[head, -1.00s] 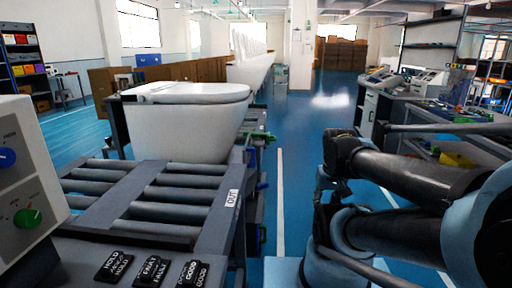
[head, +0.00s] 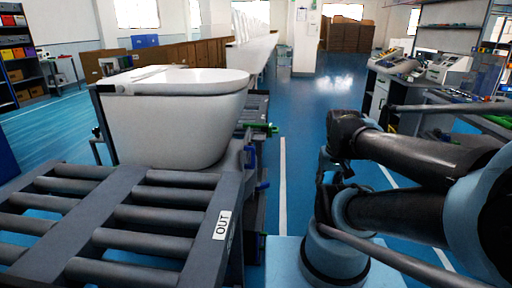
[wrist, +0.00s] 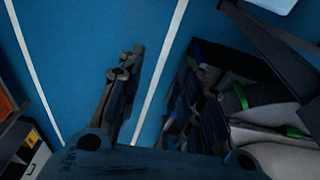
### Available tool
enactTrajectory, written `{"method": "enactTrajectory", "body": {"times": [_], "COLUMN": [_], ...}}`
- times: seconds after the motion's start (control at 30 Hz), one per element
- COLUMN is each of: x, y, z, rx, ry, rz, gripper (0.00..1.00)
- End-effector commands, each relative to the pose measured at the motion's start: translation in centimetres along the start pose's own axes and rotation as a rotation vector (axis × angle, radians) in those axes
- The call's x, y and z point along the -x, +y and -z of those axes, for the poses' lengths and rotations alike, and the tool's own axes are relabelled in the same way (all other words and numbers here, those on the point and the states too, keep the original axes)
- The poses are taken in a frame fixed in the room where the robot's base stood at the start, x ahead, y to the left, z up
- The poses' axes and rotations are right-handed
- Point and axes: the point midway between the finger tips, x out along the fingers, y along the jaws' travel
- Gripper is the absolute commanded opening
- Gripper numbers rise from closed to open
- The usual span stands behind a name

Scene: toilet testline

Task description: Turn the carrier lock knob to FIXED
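No knob marked FIXED can be read in either view. A green handle (head: 262,128) sticks out from the right side of the conveyor, beside the toilet carrier. Blue levers (head: 250,157) sit below it; I cannot tell which part is the carrier lock knob. A white toilet (head: 172,115) stands on the line beyond the rollers.
The roller conveyor (head: 120,222) with an OUT label (head: 222,225) fills the near left. A clear floor aisle with a white line (head: 283,185) runs between it and my arm. A workbench (head: 440,98) with equipment stands at the right.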

Motion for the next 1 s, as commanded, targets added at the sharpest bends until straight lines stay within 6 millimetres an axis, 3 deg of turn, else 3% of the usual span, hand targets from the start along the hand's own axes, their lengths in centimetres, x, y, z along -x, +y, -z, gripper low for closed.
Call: {"method": "enactTrajectory", "body": {"times": [0.13, 0.2, 0.37, 0.57, 1.0], "x": [0.0, 0.3, 1.2, 2.9, 5.4], "y": [0.0, 0.0, -0.6, -2.3, -6.7], "z": [0.0, -0.3, 0.3, 3.8, 13.8], "rx": [0.000, 0.001, 0.014, 0.058, 0.196], "ry": [0.000, 0.006, 0.005, -0.011, -0.012], "rz": [0.000, 0.001, 0.028, 0.119, 0.362], "gripper": [0.36, 0.51, 0.52, 0.52, 0.52]}}
